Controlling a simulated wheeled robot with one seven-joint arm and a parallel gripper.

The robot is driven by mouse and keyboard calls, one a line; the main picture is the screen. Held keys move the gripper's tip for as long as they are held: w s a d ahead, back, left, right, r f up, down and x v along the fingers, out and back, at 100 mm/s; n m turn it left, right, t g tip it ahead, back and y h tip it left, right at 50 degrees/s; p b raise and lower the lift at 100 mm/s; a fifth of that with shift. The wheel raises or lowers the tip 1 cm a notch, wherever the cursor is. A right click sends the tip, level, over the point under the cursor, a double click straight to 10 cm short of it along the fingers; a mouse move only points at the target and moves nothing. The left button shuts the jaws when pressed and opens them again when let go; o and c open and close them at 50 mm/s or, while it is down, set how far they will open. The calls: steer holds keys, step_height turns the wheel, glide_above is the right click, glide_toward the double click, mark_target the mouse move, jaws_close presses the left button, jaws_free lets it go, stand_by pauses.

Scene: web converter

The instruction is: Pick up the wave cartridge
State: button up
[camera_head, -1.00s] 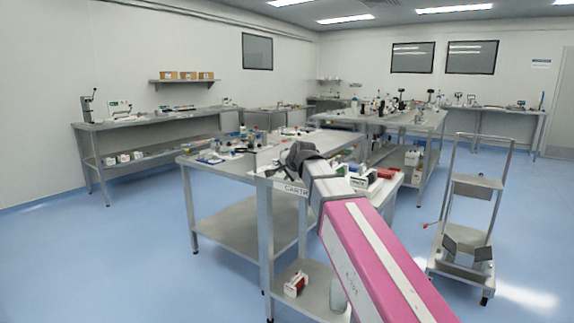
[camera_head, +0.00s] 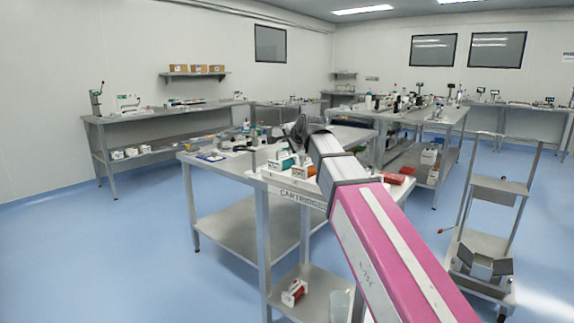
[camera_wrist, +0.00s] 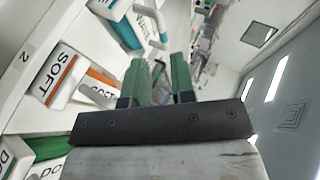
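My gripper (camera_wrist: 160,76) shows two green fingers with a gap between them in the wrist view; nothing is visibly held. White cartridges lie to its left: one with a teal band (camera_wrist: 62,66), an orange-striped one reading SOFT (camera_wrist: 100,80), and a green-banded one (camera_wrist: 45,147) at the lower left. In the head view, a teal-marked cartridge (camera_head: 283,161) and an orange-marked one (camera_head: 304,171) sit on the bench end, below my dark gripper (camera_head: 303,130).
A red-and-white item (camera_head: 294,292) lies on the lower shelf. A wheeled trolley (camera_head: 485,250) stands at the right. Blue floor is open at the left.

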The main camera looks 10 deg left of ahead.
mark_target(281, 150)
steer(key=x, duration=1)
steer(key=shift+w+d+r, duration=0.15)
steer(key=shift+w+d, duration=0.05)
steer(key=shift+w, duration=0.1)
jaws_close()
steer(key=shift+s, duration=0.1)
stand_by(0.9)
